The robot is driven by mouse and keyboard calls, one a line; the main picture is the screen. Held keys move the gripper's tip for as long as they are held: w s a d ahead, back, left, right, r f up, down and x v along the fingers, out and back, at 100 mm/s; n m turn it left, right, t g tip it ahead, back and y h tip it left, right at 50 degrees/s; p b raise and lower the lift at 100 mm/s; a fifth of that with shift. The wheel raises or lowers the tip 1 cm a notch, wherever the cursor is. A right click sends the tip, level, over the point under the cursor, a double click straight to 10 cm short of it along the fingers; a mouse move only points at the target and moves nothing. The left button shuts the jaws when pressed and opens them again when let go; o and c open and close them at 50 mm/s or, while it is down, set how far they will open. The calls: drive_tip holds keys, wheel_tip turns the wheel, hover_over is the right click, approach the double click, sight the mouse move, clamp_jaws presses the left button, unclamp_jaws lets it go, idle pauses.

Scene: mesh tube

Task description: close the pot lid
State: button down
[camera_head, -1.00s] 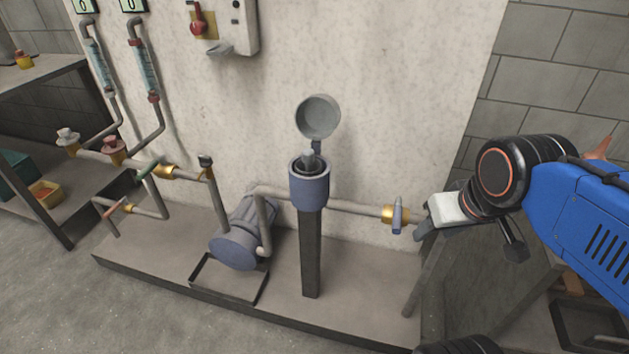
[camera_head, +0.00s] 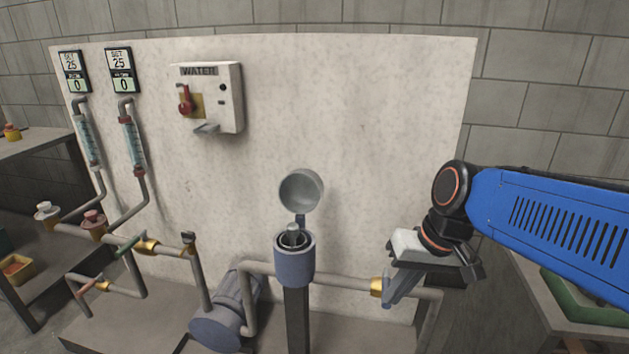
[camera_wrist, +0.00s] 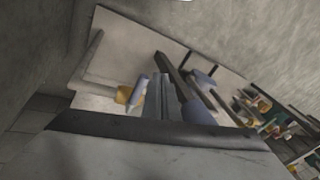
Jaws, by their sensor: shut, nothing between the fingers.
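The pot (camera_head: 294,265) is a blue-grey cylinder on a dark post in front of the white panel. Its round grey lid (camera_head: 301,190) stands open, raised on a hinge at the pot's back, with its hollow inner face toward me. A small grey piece shows inside the pot's mouth. My gripper (camera_head: 390,298) is shut and empty, to the right of the pot and lower than the lid, apart from both, pointing down-left. In the wrist view my shut fingers (camera_wrist: 158,98) show in the middle, beside a blue-grey shape that seems to be the pot.
A pipe with a brass valve (camera_head: 377,286) runs right of the pot, overlapped by my gripper in the head view. A blue-grey pump (camera_head: 222,320) lies lower left. A water box (camera_head: 212,98) and gauges hang on the panel (camera_head: 370,130). Space above my gripper looks clear.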

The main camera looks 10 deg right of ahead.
drive_tip(key=w+a+r+m+g+y, duration=0.1)
drive_tip(key=w+a+r+g+y, duration=0.15)
drive_tip(key=w+a+y, duration=0.4)
drive_tip(key=m+t+y, duration=0.3)
drive_tip(key=y, duration=0.6)
approach(306, 186)
drive_tip(key=w+d+r, duration=0.3)
drive_tip(key=w+a, duration=0.1)
drive_tip(key=a, duration=0.8)
drive_tip(key=shift+w+a, duration=0.2)
drive_tip(key=shift+w, duration=0.05)
drive_tip(key=shift+r, duration=0.1)
